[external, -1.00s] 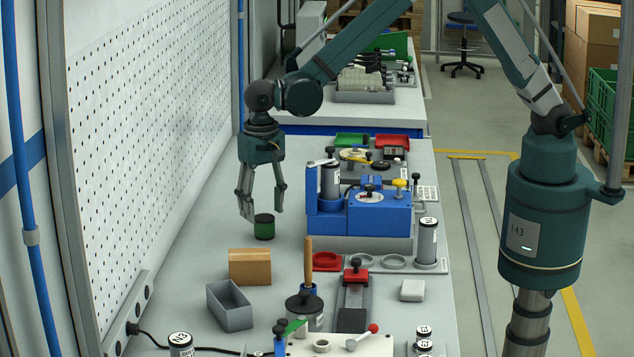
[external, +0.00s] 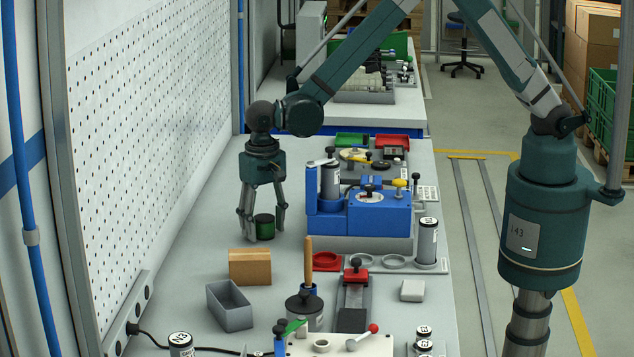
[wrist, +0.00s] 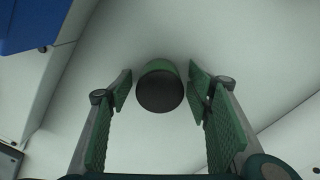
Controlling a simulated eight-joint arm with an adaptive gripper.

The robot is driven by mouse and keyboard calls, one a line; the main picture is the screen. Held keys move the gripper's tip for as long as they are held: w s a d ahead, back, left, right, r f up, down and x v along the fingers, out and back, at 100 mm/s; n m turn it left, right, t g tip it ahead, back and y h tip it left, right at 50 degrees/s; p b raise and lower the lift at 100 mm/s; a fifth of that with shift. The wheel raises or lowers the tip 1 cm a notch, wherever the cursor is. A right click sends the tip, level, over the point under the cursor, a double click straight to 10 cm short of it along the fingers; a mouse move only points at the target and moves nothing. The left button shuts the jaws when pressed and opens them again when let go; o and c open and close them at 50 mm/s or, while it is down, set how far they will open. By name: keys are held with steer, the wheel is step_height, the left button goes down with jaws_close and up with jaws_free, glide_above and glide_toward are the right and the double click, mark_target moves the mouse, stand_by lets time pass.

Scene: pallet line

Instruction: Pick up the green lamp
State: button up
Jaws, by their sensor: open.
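The green lamp (external: 264,227) is a short green cylinder with a dark top, upright on the grey bench. My gripper (external: 263,235) is lowered over it with the fingers open, one on each side of the lamp. In the wrist view the lamp (wrist: 160,87) lies between the green-padded fingertips of my gripper (wrist: 159,88), with a gap visible on both sides. Its lower side is partly hidden by its dark top in that view.
A blue machine (external: 365,215) stands right of the lamp. A brown block (external: 250,267) and a grey open box (external: 230,306) lie in front. A perforated wall panel (external: 150,130) rises on the left. The bench behind the lamp is clear.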

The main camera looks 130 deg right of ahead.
mark_target(266, 215)
steer(key=shift+f, duration=0.1)
steer(key=shift+c, duration=0.5)
steer(key=c, duration=0.9)
steer(key=shift+r, duration=5.05)
